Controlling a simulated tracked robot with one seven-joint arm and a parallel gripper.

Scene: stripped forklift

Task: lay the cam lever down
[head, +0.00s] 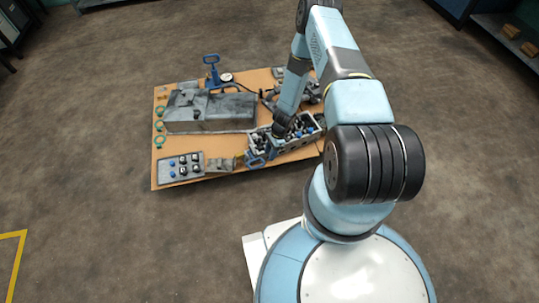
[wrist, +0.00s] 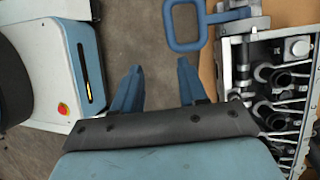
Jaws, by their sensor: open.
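The cam lever (wrist: 186,42) is a blue rectangular loop handle in the wrist view, joined by a blue bar to a grey mount at the end of the engine block (wrist: 231,85). In the head view the blue lever (head: 256,162) shows at the block's near left end. I cannot tell its exact tilt. My gripper (wrist: 158,70) is open and empty, its two blue fingers apart with bare floor showing between them. The lever's loop is beyond the fingertips, nearer the right finger, and no contact shows. In the head view my arm mostly hides the gripper.
An orange-brown board (head: 220,178) carries the parts. A large grey housing (head: 210,118) lies behind left, with a blue-handled tool (head: 211,68) and gauge (head: 226,77) beyond. A grey tray (head: 180,167) of knobs is at the front left. Floor around the board is clear.

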